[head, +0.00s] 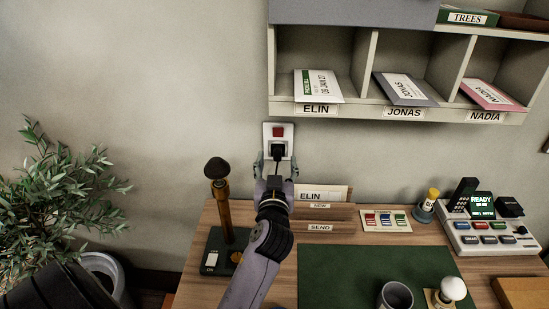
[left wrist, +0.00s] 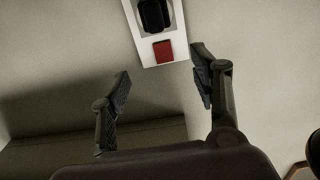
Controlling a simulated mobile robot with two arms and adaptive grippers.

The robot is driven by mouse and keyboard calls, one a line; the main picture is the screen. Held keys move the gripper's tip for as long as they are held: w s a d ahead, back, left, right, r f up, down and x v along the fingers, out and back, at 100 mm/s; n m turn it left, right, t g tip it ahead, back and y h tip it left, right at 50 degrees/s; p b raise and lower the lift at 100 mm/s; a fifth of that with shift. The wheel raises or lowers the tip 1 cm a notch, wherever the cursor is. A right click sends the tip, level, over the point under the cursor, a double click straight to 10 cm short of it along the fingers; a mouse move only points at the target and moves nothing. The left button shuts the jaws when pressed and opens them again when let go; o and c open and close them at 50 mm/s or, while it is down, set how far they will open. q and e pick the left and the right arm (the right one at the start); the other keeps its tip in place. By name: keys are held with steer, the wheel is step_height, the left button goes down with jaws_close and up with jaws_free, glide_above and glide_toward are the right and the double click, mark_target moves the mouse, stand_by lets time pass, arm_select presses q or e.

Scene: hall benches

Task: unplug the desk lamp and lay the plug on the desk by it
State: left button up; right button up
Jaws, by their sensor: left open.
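A white wall socket plate (head: 290,132) with a red switch (head: 279,131) is on the wall above the desk (head: 280,288). A black plug (head: 278,150) sits in its lower part; it also shows at the top of the left wrist view (left wrist: 154,14). My left gripper (head: 276,164) is open just below the plug, its fingers either side and apart from it. In the left wrist view, nothing is between the fingertips (left wrist: 162,78). The desk lamp (head: 225,205), with dark head and brown stem, stands left of my arm. My gripper hides the cord. My right gripper is out of view.
A pigeonhole shelf (head: 365,110) hangs right of and above the socket. Card holders (head: 322,212) stand close right of my gripper. A green mat (head: 375,270), a mug (head: 396,296) and a device (head: 490,235) are further right. A plant (head: 60,200) is at left.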

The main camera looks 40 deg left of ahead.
arm_select(q)
steer(key=b, duration=0.3)
glide_toward(278, 157)
steer(key=w, duration=0.1)
steer(key=shift+w+a+f, duration=0.15)
steer(key=shift+w+a, duration=0.1)
steer(key=shift+a, duration=0.2)
steer(key=shift+b+x, duration=0.35)
steer(key=shift+x, duration=4.2)
steer(key=shift+c, duration=0.3)
jaws_close()
